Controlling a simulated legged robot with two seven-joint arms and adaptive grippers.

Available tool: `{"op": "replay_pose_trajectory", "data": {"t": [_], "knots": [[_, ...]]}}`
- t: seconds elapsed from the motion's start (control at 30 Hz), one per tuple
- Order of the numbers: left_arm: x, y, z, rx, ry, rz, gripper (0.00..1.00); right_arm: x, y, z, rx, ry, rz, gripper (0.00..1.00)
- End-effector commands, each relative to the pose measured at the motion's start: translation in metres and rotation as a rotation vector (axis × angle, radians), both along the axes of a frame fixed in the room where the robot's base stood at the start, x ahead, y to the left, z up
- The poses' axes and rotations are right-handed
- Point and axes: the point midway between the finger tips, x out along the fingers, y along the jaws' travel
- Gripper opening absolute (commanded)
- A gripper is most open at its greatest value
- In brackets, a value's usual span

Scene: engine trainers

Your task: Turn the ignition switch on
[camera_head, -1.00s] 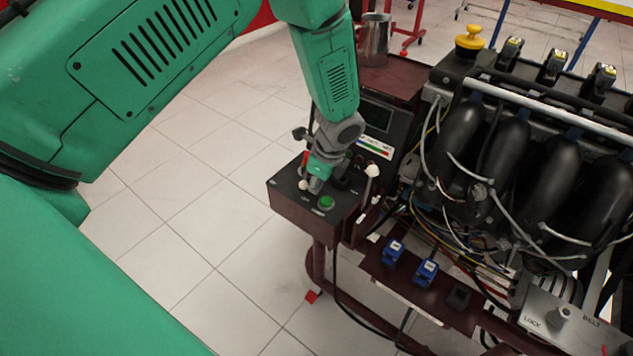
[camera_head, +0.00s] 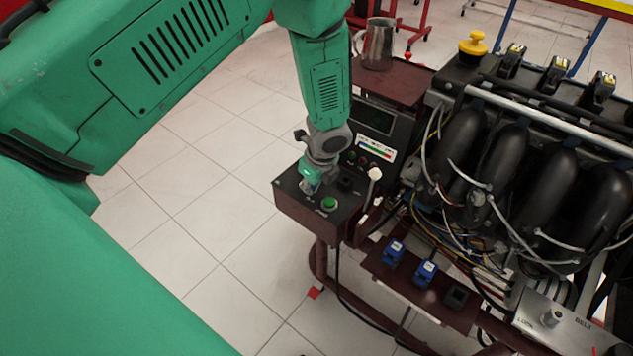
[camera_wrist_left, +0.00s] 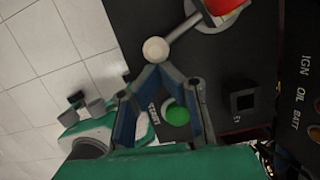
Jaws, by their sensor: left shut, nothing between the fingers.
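The dark control box (camera_head: 290,205) stands at the engine stand's near left corner, with a green button (camera_head: 329,203) on top. The button, marked START, also shows between my finger links in the left wrist view (camera_wrist_left: 176,113). There a metal lever with a white ball (camera_wrist_left: 155,50) reaches out from a red part (camera_wrist_left: 226,8). Which control is the ignition switch I cannot tell for sure. My left gripper (camera_head: 308,187) is over the box top, shut and empty. Its fingertips (camera_wrist_left: 154,72) are close to the white ball; contact is unclear. My right gripper is out of view.
A black square switch (camera_wrist_left: 240,97) sits beside the button. A white-knobbed lever (camera_head: 375,174) stands right of the box. A gauge panel (camera_head: 372,135), a metal jug (camera_head: 376,44) and the engine (camera_head: 510,150) lie behind and right. Floor at left is clear.

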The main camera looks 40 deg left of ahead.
Motion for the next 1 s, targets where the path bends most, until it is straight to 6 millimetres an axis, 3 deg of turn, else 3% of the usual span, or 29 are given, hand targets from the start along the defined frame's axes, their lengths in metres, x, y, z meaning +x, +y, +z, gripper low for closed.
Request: {"op": "replay_pose_trajectory", "data": {"t": [1.0], "knots": [[-0.012, 0.04, 0.001, 0.0, 0.003, -0.508, 0.0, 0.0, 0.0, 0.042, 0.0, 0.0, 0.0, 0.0]]}}
